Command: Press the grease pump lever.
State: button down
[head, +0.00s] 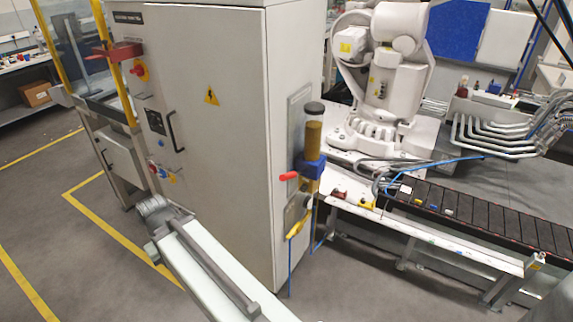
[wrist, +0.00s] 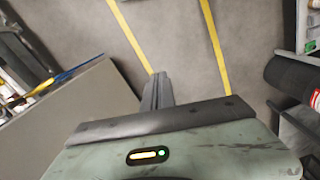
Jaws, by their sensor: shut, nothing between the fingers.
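The grease pump (head: 312,148) is mounted on the right side face of the grey cabinet. It has an upright amber cylinder with a dark cap, held in a blue bracket (head: 311,168). A lever with a red grip (head: 288,176) sticks out to the left of the bracket, roughly level. My gripper (wrist: 157,90) shows in the wrist view as two grey fingers, shut and empty, above the floor. In the head view my arm crosses the bottom, left of and apart from the pump; the fingers cannot be made out there. I cannot identify the lever in the wrist view.
The cabinet (head: 215,130) stands close behind my arm, with a black handle, switches and a warning sign. A conveyor (head: 470,212) and a white robot arm (head: 390,75) stand to the right. Open grey floor (head: 60,230) with yellow lines lies left.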

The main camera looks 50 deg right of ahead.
jog(key=w+d+r+y+p, duration=0.1)
jog(key=w+d+r+p, duration=0.3)
jog(key=d+r+p, duration=0.45)
jog(key=d+r+t+y, duration=0.3)
jog(key=d+y, duration=0.1)
jog(key=d, duration=1.2)
jog(key=s+d+r+t, duration=0.2)
jog(key=s+d, duration=0.3)
jog(key=d, duration=0.4)
jog(key=s+d+r+t, duration=0.3)
jog(key=s+d+r, duration=0.1)
jog(key=d, duration=0.6)
jog(key=s+d+r+t+y, duration=0.1)
jog(key=s+d+r+t, duration=0.1)
jog(key=s+d, duration=0.4)
jog(key=d+r, duration=0.1)
jog(key=d, duration=0.3)
jog(key=shift+s+d+r, duration=0.15)
jog(key=shift+s, duration=0.2)
